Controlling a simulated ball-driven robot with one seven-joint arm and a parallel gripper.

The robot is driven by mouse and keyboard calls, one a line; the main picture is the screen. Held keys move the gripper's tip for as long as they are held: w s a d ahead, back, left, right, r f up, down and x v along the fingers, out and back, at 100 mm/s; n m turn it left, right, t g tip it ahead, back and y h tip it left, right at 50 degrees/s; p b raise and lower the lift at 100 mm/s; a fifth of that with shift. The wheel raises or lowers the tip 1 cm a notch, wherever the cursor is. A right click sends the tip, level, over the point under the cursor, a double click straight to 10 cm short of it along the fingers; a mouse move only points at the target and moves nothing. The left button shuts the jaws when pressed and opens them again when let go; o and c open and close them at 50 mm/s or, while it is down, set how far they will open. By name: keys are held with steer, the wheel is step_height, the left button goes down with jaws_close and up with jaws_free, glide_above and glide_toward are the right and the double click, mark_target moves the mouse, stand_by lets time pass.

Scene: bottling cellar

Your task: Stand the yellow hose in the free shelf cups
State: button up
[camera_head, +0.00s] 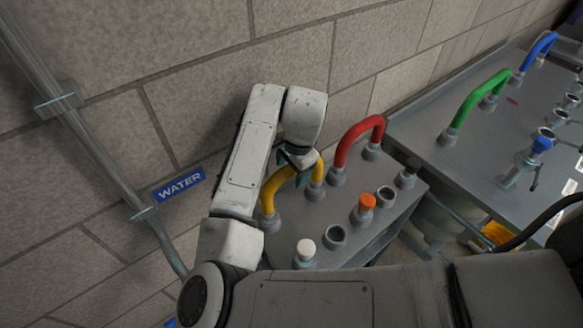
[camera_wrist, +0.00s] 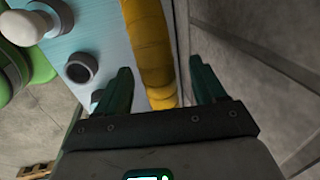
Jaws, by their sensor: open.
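The yellow hose (camera_head: 274,187) is an upright arch on the near grey shelf (camera_head: 345,262), close to the wall. Its ends appear to sit in two grey cups along the shelf's back edge. My gripper (camera_head: 297,160) is at the top of the arch, which it partly hides. In the wrist view, the yellow hose (camera_wrist: 150,45) passes between the open dark green fingers (camera_wrist: 160,80), with a gap on each side. Two cups in front look empty: one near the middle (camera_head: 335,238) and one farther right (camera_head: 385,197).
On the same shelf are a red hose arch (camera_head: 362,133), an orange-capped cup (camera_head: 366,203) and a white-capped cup (camera_head: 305,247). A second table with green (camera_head: 478,98) and blue (camera_head: 537,48) hoses stands right. The block wall runs close behind; a pipe (camera_head: 75,120) is left.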

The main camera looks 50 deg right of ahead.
step_height(320, 180, up, 10)
steer(key=s, duration=0.2)
steer(key=shift+a+r, duration=0.25)
steer(key=shift+a, duration=0.05)
